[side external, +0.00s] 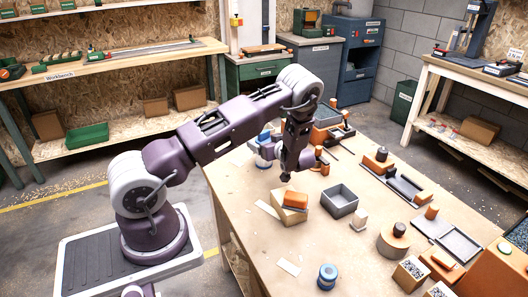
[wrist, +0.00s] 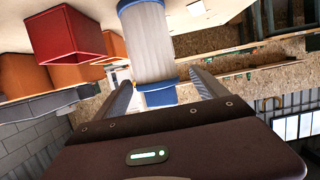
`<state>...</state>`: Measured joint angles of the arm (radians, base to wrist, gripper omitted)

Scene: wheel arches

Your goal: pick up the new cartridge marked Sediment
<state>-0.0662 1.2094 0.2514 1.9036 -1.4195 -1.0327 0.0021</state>
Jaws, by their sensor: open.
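In the wrist view, a white ribbed cartridge (wrist: 150,48) with blue end caps stands in front of my open gripper (wrist: 161,82). Its near blue cap shows between the two fingers, and I cannot tell whether they touch it. No readable marking shows on it. Another blue cartridge (side external: 327,276) stands at the table's front edge. Its label is too small to read.
The wooden table (side external: 270,240) holds a cardboard box (side external: 290,214) with an orange item on it, a grey bin (side external: 340,201), and several orange-topped parts at the right. A red open box (wrist: 68,36) shows in the wrist view. The table's front left is mostly clear.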

